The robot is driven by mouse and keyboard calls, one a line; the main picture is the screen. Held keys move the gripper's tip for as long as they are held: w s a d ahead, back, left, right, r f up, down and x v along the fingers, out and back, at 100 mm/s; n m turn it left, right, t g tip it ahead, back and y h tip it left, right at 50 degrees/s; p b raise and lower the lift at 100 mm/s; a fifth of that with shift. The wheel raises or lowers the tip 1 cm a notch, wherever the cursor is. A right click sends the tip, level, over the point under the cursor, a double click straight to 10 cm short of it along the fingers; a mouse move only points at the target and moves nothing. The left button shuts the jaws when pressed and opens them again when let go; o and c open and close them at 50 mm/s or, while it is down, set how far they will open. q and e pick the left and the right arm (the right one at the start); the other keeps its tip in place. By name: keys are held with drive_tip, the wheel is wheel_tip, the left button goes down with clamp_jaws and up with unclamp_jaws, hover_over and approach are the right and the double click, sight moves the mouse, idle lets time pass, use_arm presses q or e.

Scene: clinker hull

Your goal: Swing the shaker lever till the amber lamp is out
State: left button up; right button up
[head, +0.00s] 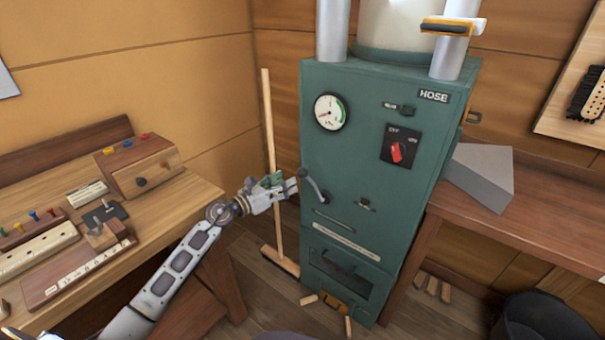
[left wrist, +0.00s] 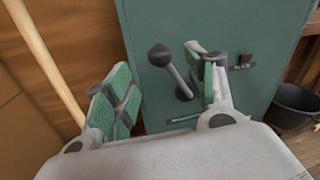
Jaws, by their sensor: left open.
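The shaker lever (head: 314,187) is a grey rod with a dark ball knob on the front of the green cabinet (head: 345,165). It tilts up and to the left from its pivot. My left gripper (head: 283,187) is open and empty, just left of the lever's knob. In the left wrist view, the lever (left wrist: 172,73) shows between the spread green-padded fingers of the gripper (left wrist: 165,90); I see no grip on it. I cannot make out a lit amber lamp; a small dark fitting (head: 366,204) sits right of the lever. My right gripper is out of view.
The cabinet carries a gauge (head: 331,111) and a red rotary switch (head: 397,152). A broom (head: 268,130) leans behind my left gripper. A workbench (head: 205,190) stands left, a brown table (head: 500,215) right. Wood pieces lie on the floor; a black bucket (head: 540,320) stands lower right.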

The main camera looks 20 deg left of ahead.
sight(302, 173)
use_arm(q)
drive_tip(key=x, duration=0.8)
drive_tip(key=shift+w+d, duration=0.15)
drive_tip(key=shift+w, duration=0.05)
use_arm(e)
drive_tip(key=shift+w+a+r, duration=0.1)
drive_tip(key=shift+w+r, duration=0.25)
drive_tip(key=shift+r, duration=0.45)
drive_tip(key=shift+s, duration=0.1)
use_arm(q)
drive_tip(key=shift+c, duration=0.9)
clamp_jaws()
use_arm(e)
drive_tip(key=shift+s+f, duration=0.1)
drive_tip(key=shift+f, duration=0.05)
